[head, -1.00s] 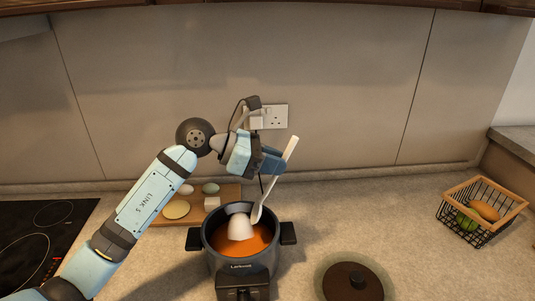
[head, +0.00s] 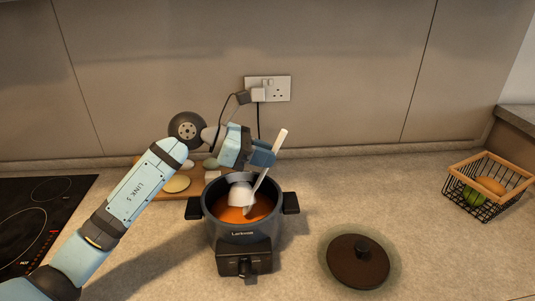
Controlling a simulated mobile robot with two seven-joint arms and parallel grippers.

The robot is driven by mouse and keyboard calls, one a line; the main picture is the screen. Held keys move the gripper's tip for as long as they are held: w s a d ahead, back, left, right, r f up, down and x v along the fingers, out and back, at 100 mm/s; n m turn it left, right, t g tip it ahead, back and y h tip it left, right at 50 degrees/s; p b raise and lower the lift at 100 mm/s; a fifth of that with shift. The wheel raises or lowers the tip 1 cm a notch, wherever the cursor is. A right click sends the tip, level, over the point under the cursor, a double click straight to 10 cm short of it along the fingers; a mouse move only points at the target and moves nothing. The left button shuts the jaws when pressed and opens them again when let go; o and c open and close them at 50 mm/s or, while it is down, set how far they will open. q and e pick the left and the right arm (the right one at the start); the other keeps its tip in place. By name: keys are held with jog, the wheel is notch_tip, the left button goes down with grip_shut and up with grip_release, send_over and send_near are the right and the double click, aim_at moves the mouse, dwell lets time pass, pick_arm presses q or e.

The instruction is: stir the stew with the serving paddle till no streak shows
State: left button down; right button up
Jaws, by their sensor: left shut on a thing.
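The dark slow-cooker pot (head: 243,235) stands on the counter with its lid off. Orange stew (head: 230,214) fills its lower part. My left gripper (head: 263,157) is above the pot's back right rim, shut on the white serving paddle (head: 274,150). The paddle is tilted, its handle end up to the right and its lower end down in the pot at the stew. My right gripper is not in view.
The dark round lid (head: 358,262) lies on the counter right of the pot. A wooden board (head: 150,184) with food pieces is behind left. A wire basket (head: 487,190) stands far right, a black hob (head: 30,225) far left. A plugged socket (head: 275,88) is on the wall.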

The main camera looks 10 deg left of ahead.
aim_at(261, 169)
pick_arm(q)
jog(key=shift+s+a+f+b, duration=0.1)
jog(key=shift+a+f+b, duration=0.15)
jog(key=shift+f+b, duration=0.35)
jog(key=shift+a+f+b, duration=0.25)
jog(key=shift+f+b, duration=0.1)
jog(key=shift+f, duration=0.45)
jog(key=shift+s+a+f+b, duration=0.1)
jog(key=shift+a+f+b, duration=0.15)
jog(key=shift+f+b, duration=0.15)
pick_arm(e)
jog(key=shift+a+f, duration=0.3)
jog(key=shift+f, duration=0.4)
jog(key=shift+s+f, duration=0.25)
